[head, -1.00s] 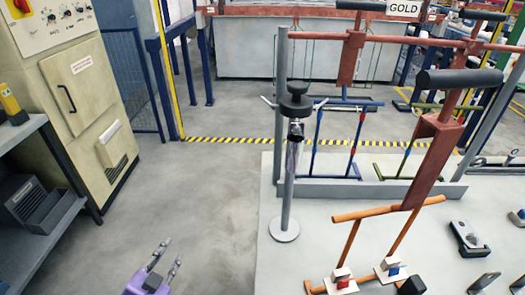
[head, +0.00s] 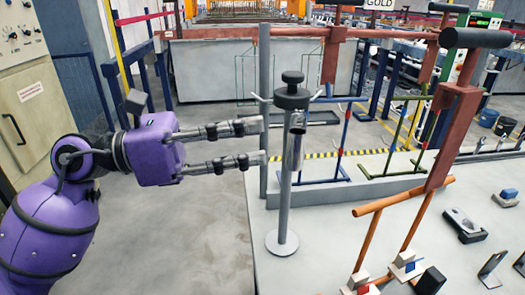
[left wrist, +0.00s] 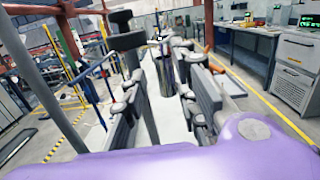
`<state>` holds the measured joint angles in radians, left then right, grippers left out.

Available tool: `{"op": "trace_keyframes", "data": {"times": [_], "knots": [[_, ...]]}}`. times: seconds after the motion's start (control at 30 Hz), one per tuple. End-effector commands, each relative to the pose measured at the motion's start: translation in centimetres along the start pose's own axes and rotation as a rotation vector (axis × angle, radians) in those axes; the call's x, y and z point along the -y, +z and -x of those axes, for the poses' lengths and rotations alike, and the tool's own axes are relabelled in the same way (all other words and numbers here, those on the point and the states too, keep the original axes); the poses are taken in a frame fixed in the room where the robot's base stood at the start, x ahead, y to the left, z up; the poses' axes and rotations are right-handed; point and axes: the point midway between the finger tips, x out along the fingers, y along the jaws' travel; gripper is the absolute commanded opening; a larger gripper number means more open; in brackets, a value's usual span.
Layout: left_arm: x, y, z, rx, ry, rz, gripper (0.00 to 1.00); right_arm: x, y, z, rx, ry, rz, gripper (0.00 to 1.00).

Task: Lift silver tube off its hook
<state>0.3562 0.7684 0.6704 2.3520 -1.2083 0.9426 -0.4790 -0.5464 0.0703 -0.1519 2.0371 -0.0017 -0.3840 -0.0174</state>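The silver tube (head: 297,148) hangs upright from a hook near the black top of a grey stand (head: 284,205), on the stand's right side in the head view. It also shows in the left wrist view (left wrist: 166,76), beyond and between my fingers. My left gripper (head: 264,140) is open and empty, its two fingers pointing right, level with the tube. Its fingertips are just left of the stand's post; I cannot tell whether they touch anything. My right gripper is in neither view.
The stand's round base is on a pale table (head: 330,250). A grey upright (head: 264,90) rises just behind my fingertips. An orange rack frame (head: 400,208) stands right of the tube, with red and blue frames behind. Open floor lies left of the table.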

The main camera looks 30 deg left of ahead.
Motion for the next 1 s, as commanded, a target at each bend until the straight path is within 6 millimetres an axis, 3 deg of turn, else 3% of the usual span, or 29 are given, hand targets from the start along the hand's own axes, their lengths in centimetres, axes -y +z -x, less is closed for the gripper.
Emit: {"op": "trace_keyframes", "data": {"times": [0.07,0.17,0.47,0.67,1.0], "knots": [[0.1,-1.3,0.0,-0.052,-0.007,-0.037,0.28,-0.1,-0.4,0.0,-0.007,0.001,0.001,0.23],[0.4,-1.7,-0.5,-0.068,-0.018,-0.055,0.28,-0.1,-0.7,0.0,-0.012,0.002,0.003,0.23],[0.5,-1.7,-4.8,-0.063,-0.019,-0.054,0.28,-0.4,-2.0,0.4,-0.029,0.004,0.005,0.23],[0.5,-1.9,-7.1,-0.063,-0.018,-0.051,0.28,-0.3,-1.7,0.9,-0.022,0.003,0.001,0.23],[0.4,-2.2,-7.8,-0.065,-0.017,-0.048,0.28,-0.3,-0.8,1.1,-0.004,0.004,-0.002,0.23]]}}
